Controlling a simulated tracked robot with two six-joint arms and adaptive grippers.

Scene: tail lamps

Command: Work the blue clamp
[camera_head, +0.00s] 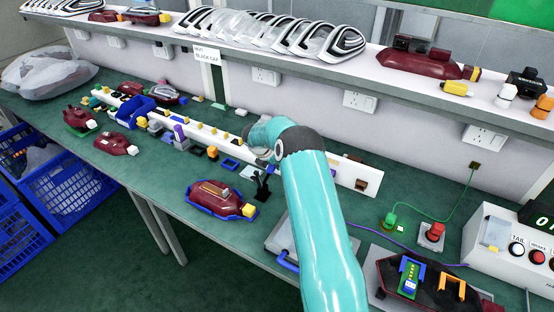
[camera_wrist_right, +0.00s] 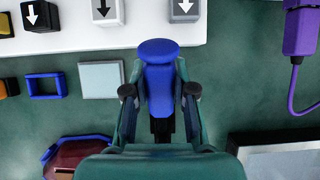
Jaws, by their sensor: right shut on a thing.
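In the right wrist view, the blue clamp (camera_wrist_right: 160,85) stands between the two fingers of my right gripper (camera_wrist_right: 160,92). It has a rounded blue top and a black part below. The gripper is shut on its blue part, with one finger on each side. In the head view, my teal right arm reaches over the bench and hides much of the grip. A small black shape shows just below the wrist there; I cannot tell whether it is clamp or finger. My left gripper is not in view.
A dark red lamp in a blue cradle (camera_head: 220,200) lies left of the grip. A white strip with small blocks (camera_head: 215,135) runs behind it. A pale square (camera_wrist_right: 101,79) and a purple connector (camera_wrist_right: 300,30) are nearby. A control box (camera_head: 505,245) stands at the right.

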